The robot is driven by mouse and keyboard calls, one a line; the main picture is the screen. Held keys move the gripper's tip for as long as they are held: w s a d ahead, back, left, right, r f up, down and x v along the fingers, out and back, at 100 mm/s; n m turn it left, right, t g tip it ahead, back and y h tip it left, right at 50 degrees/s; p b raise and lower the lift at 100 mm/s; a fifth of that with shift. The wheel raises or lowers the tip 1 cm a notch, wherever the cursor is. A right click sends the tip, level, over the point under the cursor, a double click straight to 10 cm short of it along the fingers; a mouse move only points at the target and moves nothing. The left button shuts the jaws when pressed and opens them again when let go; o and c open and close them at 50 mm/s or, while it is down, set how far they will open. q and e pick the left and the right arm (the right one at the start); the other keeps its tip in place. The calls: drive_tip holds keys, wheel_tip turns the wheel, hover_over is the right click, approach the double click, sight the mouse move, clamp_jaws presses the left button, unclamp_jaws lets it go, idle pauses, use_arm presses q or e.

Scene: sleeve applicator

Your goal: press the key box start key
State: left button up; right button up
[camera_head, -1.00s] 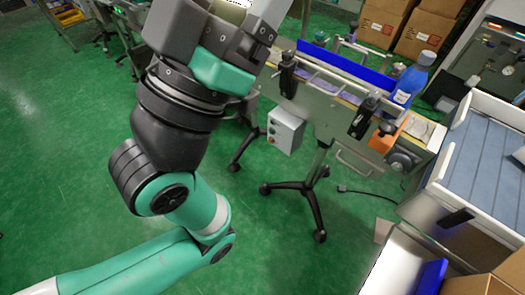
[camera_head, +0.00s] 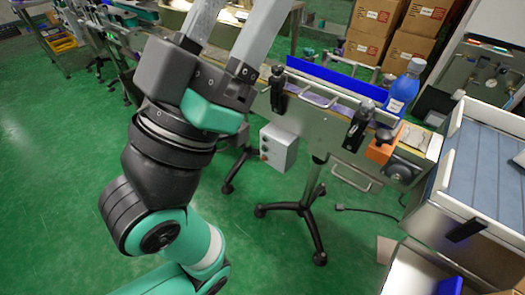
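The key box (camera_head: 279,148) is a small grey-white box below the front side of the conveyor machine. Small round keys show on its left face, too small to tell which is the start key. My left gripper (camera_head: 247,18) is at the top of the view, above and left of the key box and apart from it. Its two grey fingers stand spread with a gap between them, and nothing shows between them. Their tips reach the top edge and may be cut off. My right gripper is not in view.
The conveyor machine (camera_head: 318,117) stands on black wheeled legs and carries a blue rail (camera_head: 336,80). A blue bottle (camera_head: 404,89) and an orange block (camera_head: 380,147) are at its right end. A grey-topped table (camera_head: 487,165) stands at right.

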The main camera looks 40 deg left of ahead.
use_arm(q)
clamp_jaws()
idle(1.4)
